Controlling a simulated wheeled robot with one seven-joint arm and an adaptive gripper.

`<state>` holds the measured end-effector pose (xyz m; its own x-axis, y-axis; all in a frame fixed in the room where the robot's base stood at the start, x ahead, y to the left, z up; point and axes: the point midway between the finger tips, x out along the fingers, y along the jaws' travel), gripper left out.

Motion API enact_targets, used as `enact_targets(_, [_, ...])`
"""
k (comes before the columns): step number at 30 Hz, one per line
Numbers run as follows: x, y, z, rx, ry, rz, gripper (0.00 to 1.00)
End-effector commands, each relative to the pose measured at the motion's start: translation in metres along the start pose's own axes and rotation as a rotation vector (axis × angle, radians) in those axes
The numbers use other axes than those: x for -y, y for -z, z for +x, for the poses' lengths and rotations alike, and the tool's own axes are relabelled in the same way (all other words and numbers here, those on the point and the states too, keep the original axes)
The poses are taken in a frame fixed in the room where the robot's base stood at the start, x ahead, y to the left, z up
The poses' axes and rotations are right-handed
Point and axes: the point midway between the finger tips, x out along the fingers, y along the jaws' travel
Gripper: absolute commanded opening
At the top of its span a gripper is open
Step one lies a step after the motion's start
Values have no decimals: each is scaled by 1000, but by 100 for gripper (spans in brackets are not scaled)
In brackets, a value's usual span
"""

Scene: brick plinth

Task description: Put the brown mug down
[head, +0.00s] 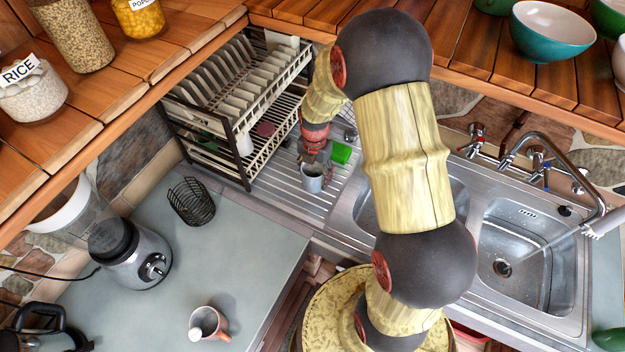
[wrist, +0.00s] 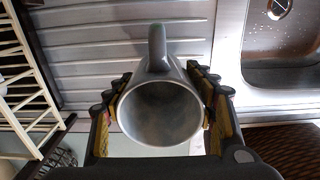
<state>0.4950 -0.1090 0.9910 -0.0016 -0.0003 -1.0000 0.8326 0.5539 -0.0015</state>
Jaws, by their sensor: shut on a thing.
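My gripper (wrist: 160,100) is shut on a grey mug (wrist: 160,108), with one finger against each side of it. The mug is upright or nearly so, its empty inside faces the wrist camera and its handle points up in that view. In the head view the held mug (head: 313,181) is over the ribbed steel drainboard (head: 290,191), between the dish rack and the sink. I cannot tell whether its base touches the drainboard. Another mug (head: 205,322), with a brownish side and handle, stands on the grey counter at the bottom, apart from my gripper.
A dish rack (head: 237,127) with plates stands left of the held mug. A green sponge (head: 341,152) lies close behind it. The sink (head: 522,232) is to the right. A wire basket (head: 191,201) and a blender base (head: 130,252) stand on the left counter, whose middle is clear.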

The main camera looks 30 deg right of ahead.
Motion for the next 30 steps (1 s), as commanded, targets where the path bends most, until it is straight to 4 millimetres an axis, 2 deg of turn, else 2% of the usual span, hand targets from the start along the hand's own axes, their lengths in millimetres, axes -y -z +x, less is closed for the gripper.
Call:
enact_targets(7, [-10,-5,13,0,0,0,20])
enact_targets(14, [-10,-6,41,1,-1,0,20])
enact_targets(25, [-10,-6,46,1,-1,0,20])
enact_targets(26, [-10,-5,46,1,-1,0,56])
enact_targets(30, [-10,-5,45,1,-1,0,64])
